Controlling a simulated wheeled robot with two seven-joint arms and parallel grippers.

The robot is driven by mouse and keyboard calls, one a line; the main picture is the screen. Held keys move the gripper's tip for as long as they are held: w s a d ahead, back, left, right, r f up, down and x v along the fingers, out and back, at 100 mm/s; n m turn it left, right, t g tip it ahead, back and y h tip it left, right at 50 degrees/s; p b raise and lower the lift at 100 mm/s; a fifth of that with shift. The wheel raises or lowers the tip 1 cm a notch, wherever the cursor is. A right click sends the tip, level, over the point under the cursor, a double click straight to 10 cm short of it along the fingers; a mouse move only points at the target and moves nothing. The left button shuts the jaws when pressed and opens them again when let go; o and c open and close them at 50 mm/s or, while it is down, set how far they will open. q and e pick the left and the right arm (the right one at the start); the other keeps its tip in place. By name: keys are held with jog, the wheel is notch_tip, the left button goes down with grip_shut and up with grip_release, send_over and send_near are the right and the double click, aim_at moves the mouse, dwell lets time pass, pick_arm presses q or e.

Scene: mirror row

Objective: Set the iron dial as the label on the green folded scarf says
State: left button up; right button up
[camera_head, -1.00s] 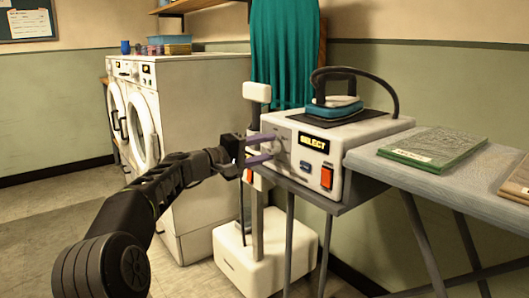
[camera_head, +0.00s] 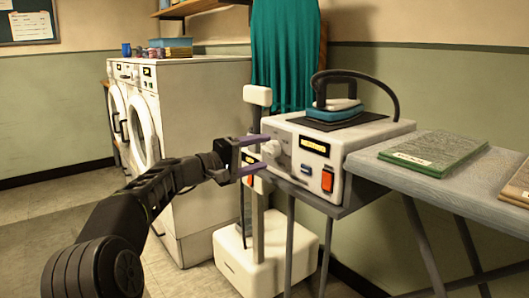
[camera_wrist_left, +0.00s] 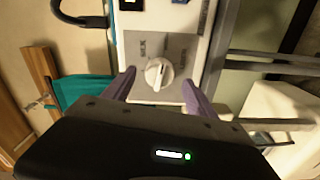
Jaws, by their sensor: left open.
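The white round iron dial (camera_head: 271,150) is on the grey left face of the white iron station (camera_head: 345,147). My left gripper (camera_head: 265,152) is open, with its purple fingers above and below the dial in the head view. In the left wrist view the dial (camera_wrist_left: 159,73) sits between the open fingertips, with gaps on both sides. The words around it are too blurred to read surely. The green folded scarf (camera_head: 440,147) lies on the ironing board with a pale label (camera_head: 411,159), too small to read. My right gripper is not in view.
The iron (camera_head: 337,108) rests on top of the station, its black cord arching behind. An amber display (camera_head: 314,145) and red switch (camera_head: 327,181) are on the front. The grey ironing board (camera_head: 460,183) extends right. White washers (camera_head: 190,120) stand left.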

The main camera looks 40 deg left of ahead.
pick_arm(q)
jog(key=v, duration=0.5)
jog(key=shift+s+a+p, duration=0.1)
jog(key=shift+s+p, duration=0.25)
